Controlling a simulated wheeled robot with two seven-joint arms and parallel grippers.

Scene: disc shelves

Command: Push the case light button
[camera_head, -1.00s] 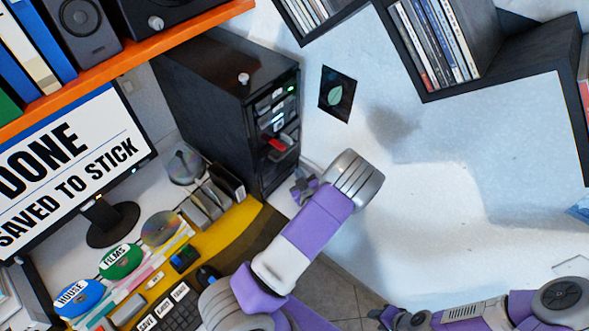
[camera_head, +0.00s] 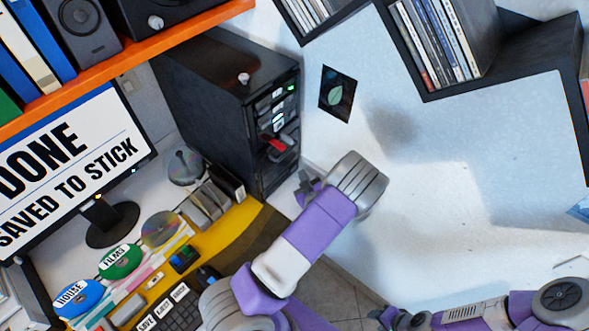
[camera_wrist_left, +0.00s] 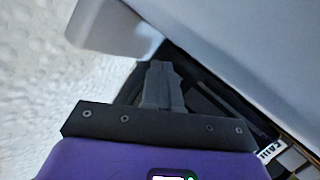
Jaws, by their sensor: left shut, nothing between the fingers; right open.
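The black computer case (camera_head: 205,95) stands on the desk behind the monitor, its front panel facing right. The front panel has several bays, a small green light (camera_head: 291,88) and a red piece (camera_head: 278,144) low down. A small silver knob (camera_head: 244,78) sits on top of the case. I cannot tell which part is the case light button. My left gripper (camera_head: 304,188) is beside the lower front of the case, partly hidden by my wrist. In the left wrist view its fingers (camera_wrist_left: 160,85) are shut and empty. My right gripper (camera_head: 381,316) is open at the bottom edge, far from the case.
The monitor (camera_head: 70,165) reads "DONE SAVED TO STICK". Discs, slim cases and a keyboard (camera_head: 178,318) cover the desk. An orange shelf (camera_head: 130,60) overhangs at upper left. Dark wall shelves (camera_head: 480,70) hold disc cases. The pale wall right of the case is mostly clear.

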